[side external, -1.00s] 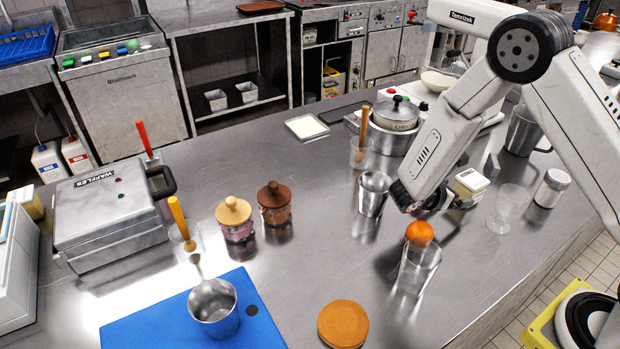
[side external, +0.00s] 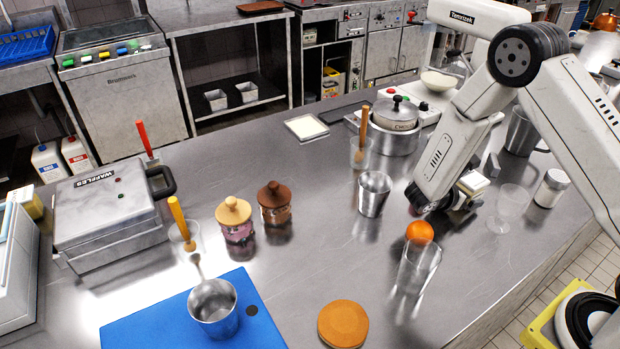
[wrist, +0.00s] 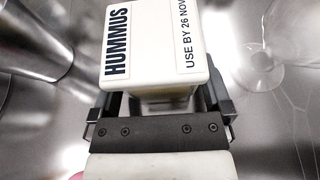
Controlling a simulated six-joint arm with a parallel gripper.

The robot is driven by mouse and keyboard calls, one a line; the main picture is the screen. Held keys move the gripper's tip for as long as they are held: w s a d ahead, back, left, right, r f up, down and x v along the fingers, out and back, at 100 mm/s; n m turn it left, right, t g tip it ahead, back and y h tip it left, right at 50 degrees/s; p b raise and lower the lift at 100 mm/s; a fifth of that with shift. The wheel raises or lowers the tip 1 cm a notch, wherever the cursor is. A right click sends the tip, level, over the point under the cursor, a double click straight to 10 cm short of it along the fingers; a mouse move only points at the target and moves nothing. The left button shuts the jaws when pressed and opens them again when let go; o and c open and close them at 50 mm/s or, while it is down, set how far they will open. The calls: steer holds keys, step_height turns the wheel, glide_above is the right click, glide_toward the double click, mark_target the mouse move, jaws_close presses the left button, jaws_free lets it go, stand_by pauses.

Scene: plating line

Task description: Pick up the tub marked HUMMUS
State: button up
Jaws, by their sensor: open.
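The HUMMUS tub (wrist: 160,50) is a white, squarish tub with dark lettering on its lid. In the wrist view it stands between the two dark fingers of my gripper (wrist: 162,98), one on each side. The fingers are open, and I cannot tell whether either touches the tub. In the side view the tub (side external: 474,182) shows its pale lid just beyond my gripper (side external: 462,203). The gripper is low near the counter, and my wrist partly hides it and the tub.
A metal cup (side external: 374,192) is to the left. A stemmed glass (side external: 510,205) and a shaker (side external: 552,187) stand to the right. Bare counter lies left of the tumbler.

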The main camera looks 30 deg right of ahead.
mark_target(469, 180)
stand_by(0.3)
steer(key=c, duration=1.2)
steer(key=shift+r, duration=0.1)
steer(key=shift+r, duration=4.95)
